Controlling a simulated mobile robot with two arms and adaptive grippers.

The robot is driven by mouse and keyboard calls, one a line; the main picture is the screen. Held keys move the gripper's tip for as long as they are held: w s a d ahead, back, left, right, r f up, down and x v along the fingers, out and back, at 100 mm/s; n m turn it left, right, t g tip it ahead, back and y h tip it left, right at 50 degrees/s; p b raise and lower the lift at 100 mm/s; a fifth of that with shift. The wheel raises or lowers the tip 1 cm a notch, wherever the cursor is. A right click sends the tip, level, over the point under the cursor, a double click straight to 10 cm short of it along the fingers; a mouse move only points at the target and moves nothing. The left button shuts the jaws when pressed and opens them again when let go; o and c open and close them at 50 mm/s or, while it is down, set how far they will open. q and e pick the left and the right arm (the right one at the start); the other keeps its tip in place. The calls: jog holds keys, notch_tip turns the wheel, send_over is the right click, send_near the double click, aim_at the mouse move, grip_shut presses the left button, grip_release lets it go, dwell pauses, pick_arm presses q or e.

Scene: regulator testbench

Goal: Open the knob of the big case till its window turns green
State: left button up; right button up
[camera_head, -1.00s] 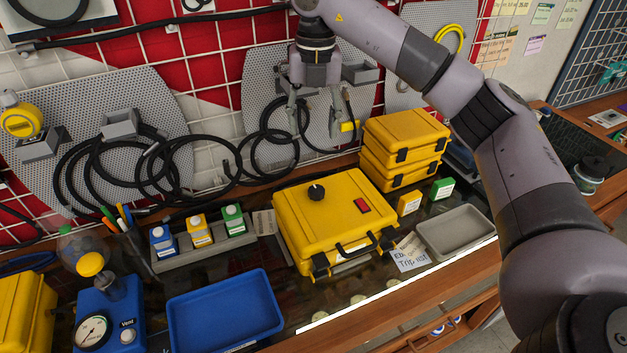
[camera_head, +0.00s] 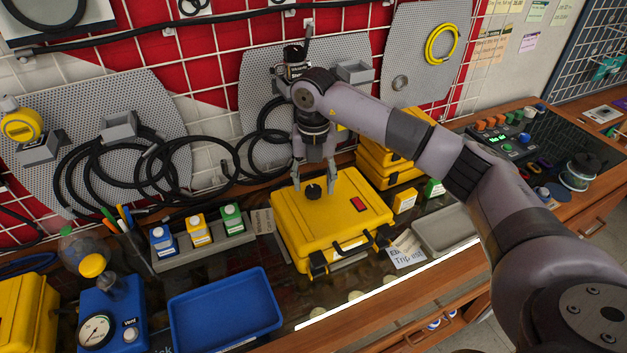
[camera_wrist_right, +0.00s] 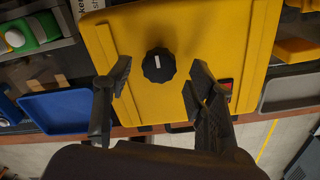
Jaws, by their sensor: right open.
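The big yellow case (camera_head: 315,240) lies closed on the bench, its handle toward the front edge. A black round knob (camera_head: 313,192) with a white mark stands on its lid. The case window (camera_head: 358,204) is red. My right gripper (camera_head: 315,189) points down just above the knob, its fingers apart. In the right wrist view the knob (camera_wrist_right: 158,65) lies ahead of and between the open fingers (camera_wrist_right: 158,88), which do not visibly touch it. The window (camera_wrist_right: 226,88) is partly hidden behind one finger there. My left gripper is not in view.
Smaller stacked yellow cases (camera_head: 385,165) stand behind right of the big case. A grey tray (camera_head: 440,247) lies to its right, a blue tray (camera_head: 225,312) to its left. A rack (camera_head: 200,250) holds small bottles. Black hoses hang on the wall behind.

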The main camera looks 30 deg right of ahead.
jog(key=shift+f, duration=0.8)
jog(key=shift+c, duration=0.2)
jog(key=c, duration=1.1)
